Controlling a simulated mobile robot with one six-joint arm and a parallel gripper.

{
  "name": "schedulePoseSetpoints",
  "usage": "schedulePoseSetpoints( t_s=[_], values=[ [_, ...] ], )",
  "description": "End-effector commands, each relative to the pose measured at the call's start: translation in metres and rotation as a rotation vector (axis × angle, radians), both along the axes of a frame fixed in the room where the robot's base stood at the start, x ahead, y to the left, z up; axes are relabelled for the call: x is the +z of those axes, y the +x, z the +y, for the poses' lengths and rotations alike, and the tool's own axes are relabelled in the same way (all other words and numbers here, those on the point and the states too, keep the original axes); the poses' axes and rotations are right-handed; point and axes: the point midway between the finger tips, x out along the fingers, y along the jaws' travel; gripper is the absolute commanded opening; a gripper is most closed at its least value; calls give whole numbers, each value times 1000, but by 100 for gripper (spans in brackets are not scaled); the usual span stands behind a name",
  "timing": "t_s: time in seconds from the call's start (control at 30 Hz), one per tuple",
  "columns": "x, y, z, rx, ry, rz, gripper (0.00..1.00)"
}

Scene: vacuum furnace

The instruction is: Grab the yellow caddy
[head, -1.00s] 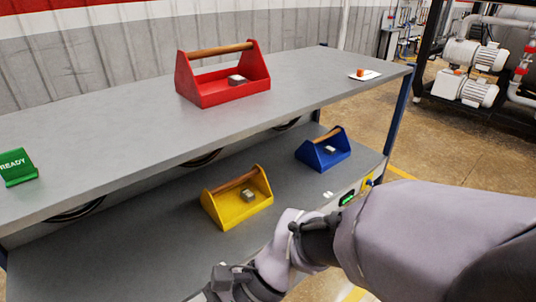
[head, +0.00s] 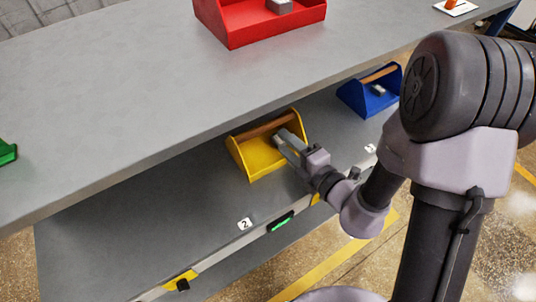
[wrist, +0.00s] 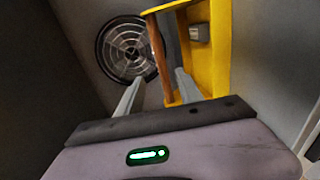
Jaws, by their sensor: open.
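The yellow caddy (head: 262,163) stands upright on the lower shelf, with a wooden bar handle (head: 262,128) between its end walls. My gripper (head: 284,134) reaches in from the front right, its fingers over the caddy near the handle. In the wrist view the caddy (wrist: 217,48) is at the upper right with a small grey block (wrist: 199,33) inside. There my gripper (wrist: 160,75) is open, one finger on each side of the handle (wrist: 158,60) in the picture. Whether either finger touches the handle, I cannot tell.
The upper bench top (head: 110,95) overhangs the lower shelf (head: 150,235) behind the caddy. A blue caddy (head: 366,98) stands to the right on the lower shelf. A red caddy (head: 262,25) stands on the top. The lower shelf left of the yellow caddy is clear.

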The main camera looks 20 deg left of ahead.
Motion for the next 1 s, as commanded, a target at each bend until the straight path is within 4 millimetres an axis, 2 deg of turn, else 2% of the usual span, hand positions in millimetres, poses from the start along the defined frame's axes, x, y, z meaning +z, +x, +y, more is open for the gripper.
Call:
schedulePoseSetpoints(
  t_s=[0.03,0.1,0.27,0.5,0.77,0.9,1.0],
  values=[
    [-5,8,13,7,-1,-1,43],
    [-6,18,24,6,0,-1,43],
    [-9,30,38,4,-2,0,43],
    [-22,57,71,4,-2,0,43],
    [-22,60,75,3,-1,2,43],
    [-22,60,75,3,-2,1,16],
    [-22,60,75,3,-2,1,0]
  ],
)
